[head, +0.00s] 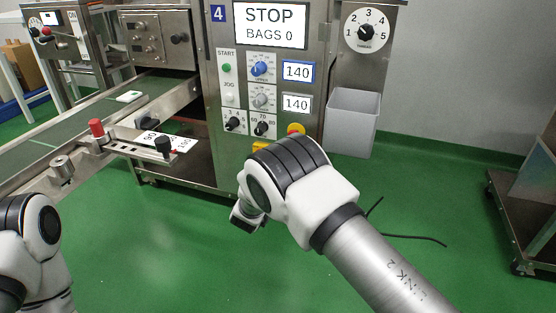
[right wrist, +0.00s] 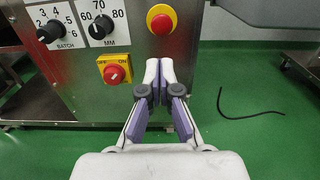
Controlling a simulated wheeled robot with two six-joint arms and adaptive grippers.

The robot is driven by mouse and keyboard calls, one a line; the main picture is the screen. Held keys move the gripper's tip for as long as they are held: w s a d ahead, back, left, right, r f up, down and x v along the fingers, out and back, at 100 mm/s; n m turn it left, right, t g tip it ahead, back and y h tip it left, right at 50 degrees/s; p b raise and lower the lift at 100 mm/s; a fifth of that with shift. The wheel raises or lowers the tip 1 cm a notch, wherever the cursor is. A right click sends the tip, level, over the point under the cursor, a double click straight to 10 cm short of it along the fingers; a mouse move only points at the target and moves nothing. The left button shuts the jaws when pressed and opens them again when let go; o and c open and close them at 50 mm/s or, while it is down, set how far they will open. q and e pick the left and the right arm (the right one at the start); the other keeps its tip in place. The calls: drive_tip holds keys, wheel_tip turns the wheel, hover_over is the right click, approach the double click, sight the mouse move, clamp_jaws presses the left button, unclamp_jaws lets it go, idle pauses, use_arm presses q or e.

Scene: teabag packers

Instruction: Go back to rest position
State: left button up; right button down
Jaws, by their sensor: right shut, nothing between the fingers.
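My right gripper (right wrist: 160,72) is shut and empty, its fingertips together in the right wrist view. It is in front of the lower part of the packing machine's control panel (head: 242,150). In the head view my right arm reaches in from the lower right, and its wrist hides most of the gripper. My left arm shows only in part at the lower left of the head view, and its gripper is not in view. The machine's display (head: 270,25) reads STOP, BAGS 0.
A red-and-yellow rotary switch (right wrist: 114,69) and a red push button (right wrist: 161,20) sit on the panel close to the right gripper. A conveyor (head: 60,140) runs along the left. A grey bin (head: 352,122) hangs at the panel's right. Green floor is open at right; a black cable (right wrist: 240,115) lies there.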

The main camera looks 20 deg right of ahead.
drive_tip(key=s+d+f+n+g, duration=0.3)
drive_tip(key=s+d+f, duration=0.5)
drive_tip(key=d+f, duration=0.3)
drive_tip(key=s+d+f+n+g+y, duration=0.2)
drive_tip(key=s+f+n+g+y, duration=0.15)
drive_tip(key=s+f+n, duration=0.65)
drive_tip(key=s+a+f+n+g+y, duration=0.2)
drive_tip(key=s+n+g, duration=0.1)
drive_tip(key=s+n, duration=0.75)
drive_tip(key=s+a+f+n+g+y, duration=0.1)
drive_tip(key=s+a+n+g+y, duration=0.15)
drive_tip(key=s+n, duration=0.75)
drive_tip(key=s+a+f+n+g+y, duration=0.25)
drive_tip(key=s+n, duration=0.55)
drive_tip(key=s, duration=0.4)
wheel_tip(320, 180, up, 38)
drive_tip(key=p, duration=3.7)
drive_tip(key=shift+w+n, duration=0.35)
drive_tip(key=shift+n, duration=0.1)
